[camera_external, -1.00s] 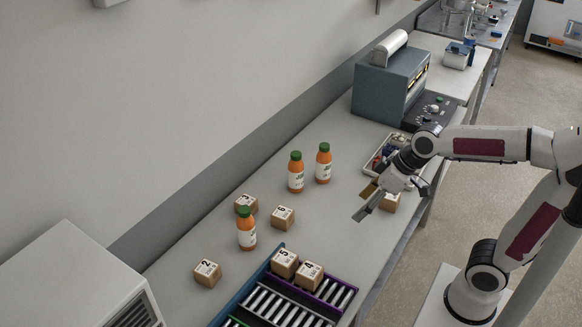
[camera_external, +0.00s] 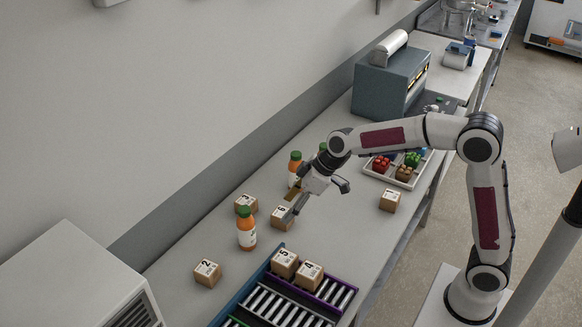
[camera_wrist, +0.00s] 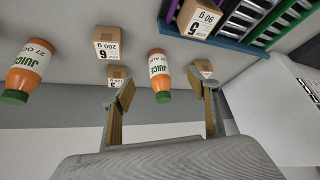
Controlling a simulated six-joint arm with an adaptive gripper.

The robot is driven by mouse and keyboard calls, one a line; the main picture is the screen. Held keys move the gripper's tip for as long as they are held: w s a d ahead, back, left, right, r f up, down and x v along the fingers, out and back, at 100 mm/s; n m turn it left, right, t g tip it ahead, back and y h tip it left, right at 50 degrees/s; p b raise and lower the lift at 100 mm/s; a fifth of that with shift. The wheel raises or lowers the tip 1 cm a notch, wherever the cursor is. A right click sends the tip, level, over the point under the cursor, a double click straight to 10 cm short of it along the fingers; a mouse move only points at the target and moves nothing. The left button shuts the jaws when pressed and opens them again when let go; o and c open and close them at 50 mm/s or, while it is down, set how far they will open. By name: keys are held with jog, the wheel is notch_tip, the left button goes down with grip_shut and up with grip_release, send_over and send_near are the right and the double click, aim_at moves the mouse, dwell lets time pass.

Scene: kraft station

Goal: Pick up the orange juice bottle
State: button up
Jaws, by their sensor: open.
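Three orange juice bottles with green caps stand on the bench. The nearest one (camera_external: 246,232) stands upright at the left, apart from my gripper. In the wrist view this bottle (camera_wrist: 159,72) appears between my fingertips but beyond them. A second bottle (camera_external: 295,160) is partly covered by my gripper in the external view; a third is almost wholly hidden behind my arm. One of these two bottles (camera_wrist: 28,68) shows at the left of the wrist view. My gripper (camera_external: 316,203) is open and empty above the bench, right of the nearest bottle; its fingers also show in the wrist view (camera_wrist: 162,88).
Box 3 (camera_external: 246,203) stands right behind the nearest bottle, and box 6 (camera_external: 281,217) is to its right. Box 2 (camera_external: 207,273) is in front left. A roller rack (camera_external: 262,302) holds two boxes. A parts tray (camera_external: 375,176) and another box (camera_external: 390,200) lie right.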

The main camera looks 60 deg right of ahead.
aim_at(247, 232)
jog(key=w+a+f+n, duration=0.1)
jog(key=w+a+f, duration=0.2)
jog(key=w+f, duration=0.4)
jog(key=shift+w+f+y, duration=0.25)
jog(key=shift+w+y, duration=0.05)
jog(key=shift+w, duration=0.55)
jog(key=shift+f, duration=0.1)
jog(key=shift+x, duration=1.25)
jog(key=shift+w+a, duration=0.1)
jog(key=shift+w+r+x, duration=0.1)
jog(key=shift+w+x, duration=0.05)
jog(key=shift+x, duration=0.65)
jog(key=shift+w+r+x, duration=0.1)
jog(key=shift+w+x, duration=0.05)
jog(key=shift+x, duration=1.55)
jog(key=shift+a, duration=0.15)
